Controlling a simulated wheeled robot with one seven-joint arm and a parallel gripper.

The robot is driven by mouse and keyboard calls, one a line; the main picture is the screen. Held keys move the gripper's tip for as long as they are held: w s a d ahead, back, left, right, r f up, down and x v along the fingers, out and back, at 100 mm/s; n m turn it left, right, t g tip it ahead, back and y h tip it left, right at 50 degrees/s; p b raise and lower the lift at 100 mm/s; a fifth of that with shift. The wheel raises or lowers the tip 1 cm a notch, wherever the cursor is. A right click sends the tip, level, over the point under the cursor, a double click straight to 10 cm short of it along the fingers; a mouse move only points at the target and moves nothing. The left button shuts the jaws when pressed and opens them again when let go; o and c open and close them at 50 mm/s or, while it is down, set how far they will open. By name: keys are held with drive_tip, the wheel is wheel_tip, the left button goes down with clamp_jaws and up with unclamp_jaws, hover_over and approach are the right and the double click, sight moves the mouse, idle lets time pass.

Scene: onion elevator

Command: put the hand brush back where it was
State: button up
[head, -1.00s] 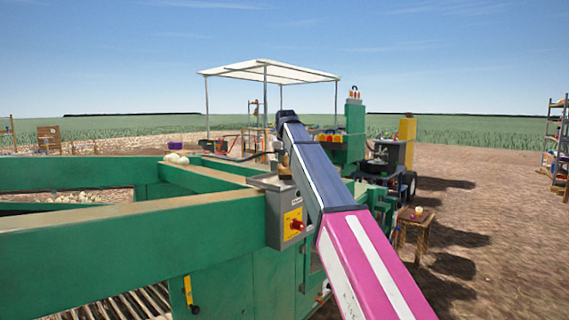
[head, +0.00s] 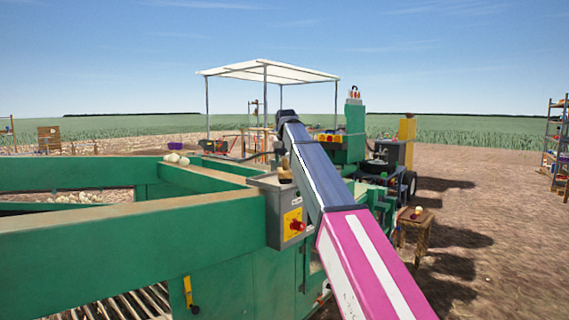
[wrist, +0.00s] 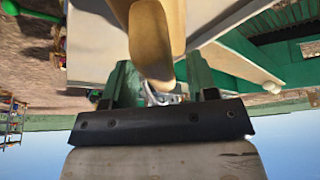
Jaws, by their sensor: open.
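The hand brush shows in the wrist view as a tan wooden piece (wrist: 151,38) coming down from the top, with a shiny metal part near its lower end. My gripper (wrist: 162,82) is open, with a green finger on each side of the brush's end; I cannot tell whether either finger touches it. In the head view, a small tan shape (head: 284,169), likely the brush, sits at the top of the grey control box (head: 287,215), partly behind my arm. My gripper is hidden or too small to make out there.
The control box has a yellow plate and red knob (head: 297,225) on its front. Green machine walls (head: 130,245) run left of it, with onions (head: 176,158) on a ledge. A wooden stool (head: 414,232) stands to the right on open dirt.

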drive_tip(key=v, duration=1)
drive_tip(key=shift+s+r, duration=0.1)
drive_tip(key=shift+r, duration=0.05)
